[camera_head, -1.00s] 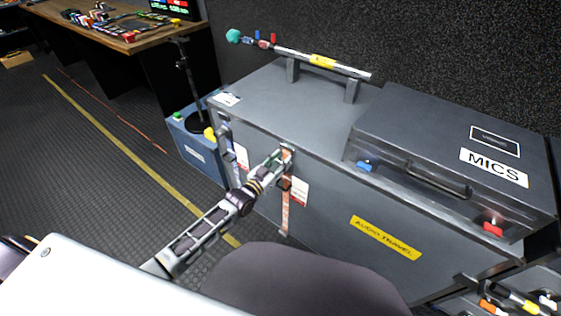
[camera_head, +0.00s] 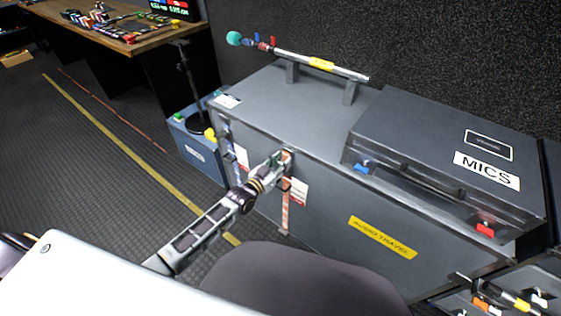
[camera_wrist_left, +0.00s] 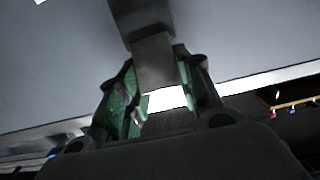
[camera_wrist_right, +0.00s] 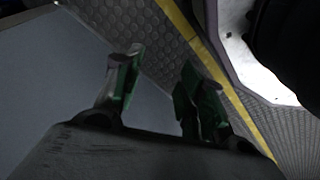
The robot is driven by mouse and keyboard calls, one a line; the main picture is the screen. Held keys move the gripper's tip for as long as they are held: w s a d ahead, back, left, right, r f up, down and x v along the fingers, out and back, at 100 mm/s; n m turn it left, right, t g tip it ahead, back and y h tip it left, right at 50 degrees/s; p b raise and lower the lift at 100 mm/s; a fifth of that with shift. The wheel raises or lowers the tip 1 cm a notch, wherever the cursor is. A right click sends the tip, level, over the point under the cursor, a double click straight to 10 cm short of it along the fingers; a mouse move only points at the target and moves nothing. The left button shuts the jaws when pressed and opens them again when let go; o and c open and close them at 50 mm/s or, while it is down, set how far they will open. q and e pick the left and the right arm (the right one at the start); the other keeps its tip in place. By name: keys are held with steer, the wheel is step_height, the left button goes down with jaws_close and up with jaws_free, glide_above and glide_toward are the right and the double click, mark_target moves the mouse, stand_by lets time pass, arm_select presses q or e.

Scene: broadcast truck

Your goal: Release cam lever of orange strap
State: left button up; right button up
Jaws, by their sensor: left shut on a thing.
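The orange strap (camera_head: 285,212) hangs down the front of the large grey travel case (camera_head: 330,215), beside a white and red tag (camera_head: 299,190). My left gripper (camera_head: 281,161) is at the top of this strap, just below the lid edge, and covers most of the buckle there. In the left wrist view, its green-padded fingers (camera_wrist_left: 155,95) are closed about a grey metal piece (camera_wrist_left: 153,62), which looks like the cam lever. The lever's exact angle is hidden. My right gripper (camera_wrist_right: 158,85) shows in the right wrist view with its fingers apart and nothing between them.
A second strap (camera_head: 229,152) runs down the case's left part. A black MICS case (camera_head: 440,150) and a boom pole (camera_head: 320,63) on supports are on top. A blue box (camera_head: 190,150) and dark stand (camera_head: 185,75) stand left. The ribbed floor (camera_head: 90,180) at left is mostly clear.

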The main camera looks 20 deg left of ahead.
arm_select(q)
steer(key=shift+w+g+p, duration=0.1)
steer(key=shift+g+p, duration=0.2)
steer(key=shift+p, duration=0.5)
arm_select(e)
steer(key=f, duration=0.1)
steer(key=s+d+f, duration=0.2)
steer(key=f, duration=0.1)
arm_select(q)
steer(key=o, duration=1)
steer(key=shift+o, duration=0.2)
arm_select(e)
steer(key=shift+s, duration=0.1)
arm_select(q)
steer(key=v, duration=1.2)
